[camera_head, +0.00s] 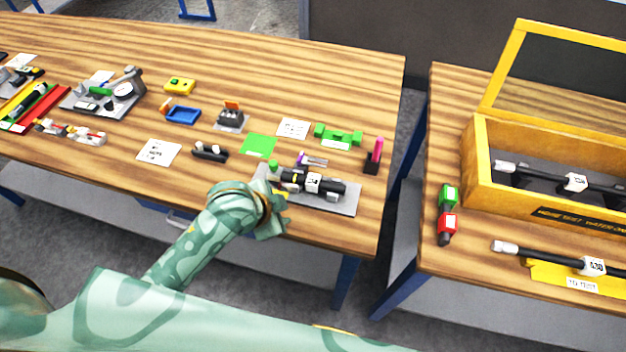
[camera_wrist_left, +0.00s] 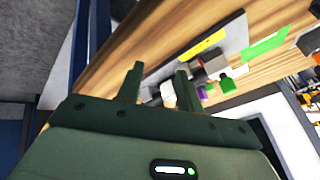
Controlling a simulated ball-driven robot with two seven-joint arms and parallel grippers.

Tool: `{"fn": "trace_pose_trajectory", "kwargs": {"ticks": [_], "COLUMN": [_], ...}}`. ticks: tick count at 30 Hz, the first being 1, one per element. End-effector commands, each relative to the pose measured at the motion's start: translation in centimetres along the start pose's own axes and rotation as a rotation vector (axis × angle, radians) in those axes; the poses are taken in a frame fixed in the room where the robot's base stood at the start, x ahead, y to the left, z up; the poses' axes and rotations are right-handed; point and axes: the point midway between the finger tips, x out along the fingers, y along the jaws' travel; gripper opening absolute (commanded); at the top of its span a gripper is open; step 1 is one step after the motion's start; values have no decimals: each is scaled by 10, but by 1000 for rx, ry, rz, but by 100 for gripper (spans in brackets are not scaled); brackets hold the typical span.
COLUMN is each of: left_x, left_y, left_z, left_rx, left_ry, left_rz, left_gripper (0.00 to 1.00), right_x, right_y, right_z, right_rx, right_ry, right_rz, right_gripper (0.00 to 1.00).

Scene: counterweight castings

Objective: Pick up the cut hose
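A short black hose (camera_head: 325,186) with white bands and a white label lies on a grey plate (camera_head: 345,203) near the table's front right corner. I cannot tell whether it is cut. My left gripper (camera_head: 278,204) is at the left end of this plate, partly hidden by its own wrist. In the left wrist view its two fingers (camera_wrist_left: 158,85) stand apart, with a white and dark part (camera_wrist_left: 167,94) showing beyond the gap. I see nothing gripped. Longer black hoses lie in the yellow box (camera_head: 530,212) and on a yellow holder (camera_head: 575,278). My right gripper is not in view.
Close to the plate are a green dumbbell-shaped part (camera_head: 338,136), a pink marker in a black stand (camera_head: 374,157), a green card (camera_head: 258,146) and a black part (camera_head: 210,153). Red and green pieces (camera_head: 448,222) stand on the right table. A gap separates the tables.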

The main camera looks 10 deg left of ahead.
Motion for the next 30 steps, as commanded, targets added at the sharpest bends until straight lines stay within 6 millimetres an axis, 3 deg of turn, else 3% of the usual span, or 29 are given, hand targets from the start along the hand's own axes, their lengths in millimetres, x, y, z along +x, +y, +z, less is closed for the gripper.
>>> {"fn": "trace_pose_trajectory", "kwargs": {"ticks": [3, 8, 15, 18, 23, 30], "left_x": [3, -6, -48, -62, -55, -3], "left_y": [-14, -42, -109, -124, -122, -91], "left_z": [-37, -72, -82, -82, -81, -78], "left_rx": [125, 320, 468, 476, 476, 474], "left_ry": [62, 99, 72, 71, 74, 76], "left_rz": [95, 260, 468, 506, 529, 530], "left_gripper": [36, 36, 36, 36, 36, 36], "right_x": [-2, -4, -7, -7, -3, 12], "right_y": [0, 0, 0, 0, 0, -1], "right_z": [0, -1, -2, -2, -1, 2], "right_rx": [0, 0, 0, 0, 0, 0], "right_ry": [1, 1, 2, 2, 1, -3], "right_rz": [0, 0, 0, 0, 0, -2], "right_gripper": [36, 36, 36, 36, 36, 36]}}
